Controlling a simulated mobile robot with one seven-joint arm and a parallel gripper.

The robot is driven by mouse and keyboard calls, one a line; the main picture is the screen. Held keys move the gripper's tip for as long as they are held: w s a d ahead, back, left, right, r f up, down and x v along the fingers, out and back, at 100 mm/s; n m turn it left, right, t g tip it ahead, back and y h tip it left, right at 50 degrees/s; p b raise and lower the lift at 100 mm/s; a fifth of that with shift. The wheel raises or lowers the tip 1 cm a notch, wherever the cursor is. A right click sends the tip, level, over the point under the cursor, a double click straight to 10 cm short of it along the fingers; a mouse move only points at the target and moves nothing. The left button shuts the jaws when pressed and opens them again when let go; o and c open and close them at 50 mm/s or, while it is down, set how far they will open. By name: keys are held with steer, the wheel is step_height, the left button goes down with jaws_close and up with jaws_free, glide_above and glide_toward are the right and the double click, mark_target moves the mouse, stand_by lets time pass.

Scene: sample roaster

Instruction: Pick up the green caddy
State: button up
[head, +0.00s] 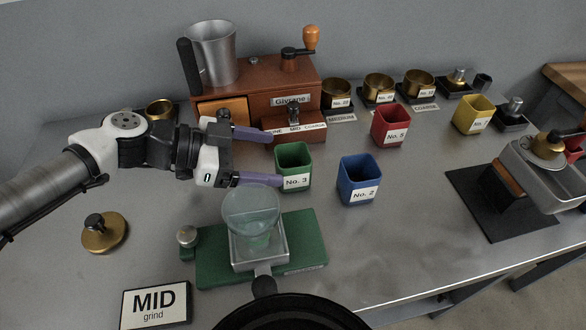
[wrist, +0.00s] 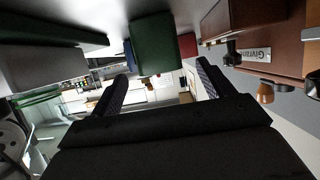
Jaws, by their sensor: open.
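The green caddy (head: 293,168), labelled "No. 3", stands upright and open-topped on the grey table in the head view. My gripper (head: 275,159) is open and empty just left of it, its two purple fingers pointing right. The lower fingertip reaches close to the caddy's left side; I cannot tell if it touches. In the wrist view the green caddy (wrist: 154,42) lies ahead in the gap between the two dark fingers (wrist: 163,76), and the view looks upside down.
A blue caddy (head: 360,180) stands right of the green one, a red caddy (head: 391,126) behind right, a yellow one (head: 473,114) farther. The brown grinder (head: 265,85) stands behind. A green scale (head: 212,259) bearing a clear cup (head: 250,210) sits in front.

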mark_target(308, 159)
steer(key=x, duration=0.7)
steer(key=shift+w+d+r, duration=0.1)
steer(key=shift+d, duration=0.2)
steer(key=c, duration=1.2)
steer(key=shift+o, duration=0.2)
steer(key=shift+r+p, duration=0.1)
steer(key=shift+p, duration=0.2)
